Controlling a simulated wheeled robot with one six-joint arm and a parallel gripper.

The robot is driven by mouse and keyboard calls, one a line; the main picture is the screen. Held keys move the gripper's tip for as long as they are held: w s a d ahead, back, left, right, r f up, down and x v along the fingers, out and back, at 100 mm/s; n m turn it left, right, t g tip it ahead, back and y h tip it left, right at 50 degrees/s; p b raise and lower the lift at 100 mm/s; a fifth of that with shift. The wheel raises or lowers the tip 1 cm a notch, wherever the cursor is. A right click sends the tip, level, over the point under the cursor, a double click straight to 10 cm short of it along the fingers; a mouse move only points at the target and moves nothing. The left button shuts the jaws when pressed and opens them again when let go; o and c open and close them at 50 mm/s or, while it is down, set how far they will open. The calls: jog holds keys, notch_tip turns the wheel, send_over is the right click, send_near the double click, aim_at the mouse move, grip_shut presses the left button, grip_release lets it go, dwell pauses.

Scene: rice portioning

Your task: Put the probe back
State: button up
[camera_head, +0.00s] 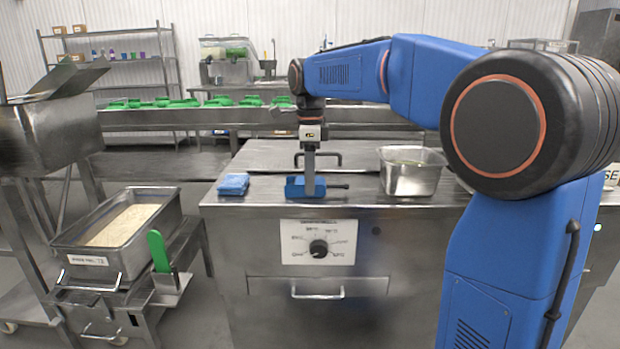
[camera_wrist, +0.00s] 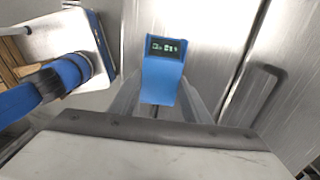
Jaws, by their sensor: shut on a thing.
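The probe has a blue body with a small lit display, seen in the wrist view (camera_wrist: 163,72). My gripper (camera_head: 309,190) is shut on it, with one finger on each side of the blue body. In the head view the blue probe (camera_head: 294,188) shows low at the fingertips, near the front of the steel counter top. A dark rod-like part reaches from it to the right. I cannot tell whether the probe touches the counter. I cannot make out a separate holder for it.
A steel pan (camera_head: 424,178) stands right of my gripper. A folded blue cloth (camera_head: 233,185) lies to the left. A metal handle (camera_head: 299,159) rises behind it. The counter front (camera_head: 250,255) has a dial. A rice tray (camera_head: 170,203) and a green-handled scraper (camera_head: 158,250) are lower left.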

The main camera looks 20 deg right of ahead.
jog(key=o, duration=1)
jog(key=shift+f, duration=0.1)
jog(key=shift+o, duration=0.2)
notch_tip(320, 180, up, 12)
jog(key=s+d+f+n+t, duration=0.2)
jog(key=s+d+f+n, duration=0.1)
jog(key=s+f+n, duration=0.7)
jog(key=s+d+f+n+t, duration=0.2)
jog(key=s+f+n, duration=0.9)
jog(key=s+f, duration=0.7)
jog(key=s+d, duration=0.1)
jog(key=s, duration=0.4)
jog(key=shift+f+n+t, duration=0.15)
jog(key=shift+n+t, duration=0.15)
jog(key=shift+t, duration=0.1)
